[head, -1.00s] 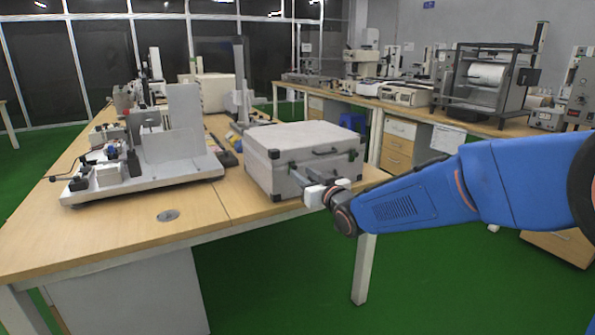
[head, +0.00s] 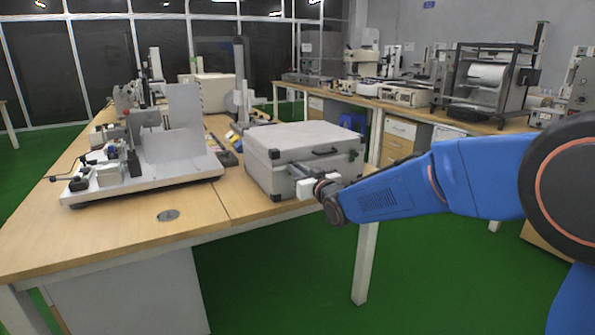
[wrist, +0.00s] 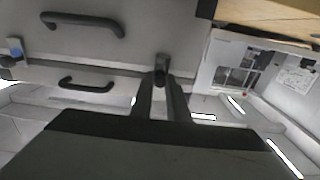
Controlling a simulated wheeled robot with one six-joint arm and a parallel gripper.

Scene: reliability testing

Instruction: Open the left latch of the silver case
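The silver case (head: 262,175) stands closed on the wooden table, its front with a dark handle (head: 325,151) turned toward me. My gripper (head: 298,172) reaches its front left of the handle and hides the left latch area in the head view. In the wrist view, a small dark latch (wrist: 162,66) sits at the case seam. The two dark fingers of my gripper (wrist: 160,92) lie on either side of it, with a narrow gap between them. I cannot tell whether they touch it. Two dark handle-like bars show on the case in the wrist view.
The wooden table (head: 110,235) is bare in front. A white apparatus (head: 150,185) stands left of the case. A side bench (head: 440,118) with instruments runs along the right wall. Green floor lies open beside the table.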

